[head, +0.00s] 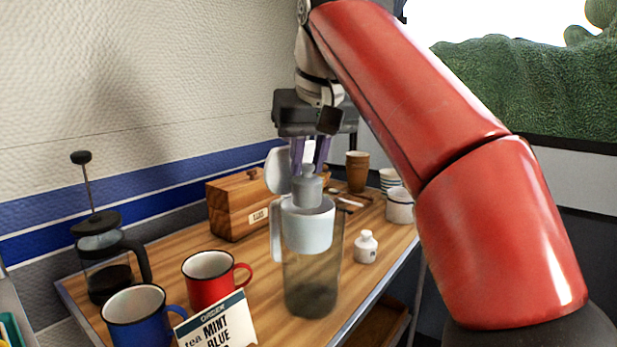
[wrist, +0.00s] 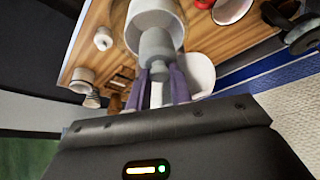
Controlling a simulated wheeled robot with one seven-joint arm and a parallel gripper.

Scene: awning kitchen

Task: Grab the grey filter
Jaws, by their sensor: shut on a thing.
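The grey filter (head: 309,187) is a small stepped cylinder, upright at the mouth of the white inner funnel (head: 307,228) of a clear jug (head: 312,285). Its lower end is hidden by the funnel, so I cannot tell how deep it sits. My gripper (head: 309,158), pointing down with purple fingers, is shut on the narrow top of the filter. In the wrist view, the filter (wrist: 157,48) lies between the fingertips, in front of the white funnel (wrist: 152,12). The jug's white lid (head: 278,170) stands open beside the fingers.
A wooden box (head: 238,205) stands behind the jug on the left. A red mug (head: 210,282), a blue mug (head: 137,318), an order card (head: 215,325) and a French press (head: 105,262) are at the front left. A small white bottle (head: 366,247) stands close on the right.

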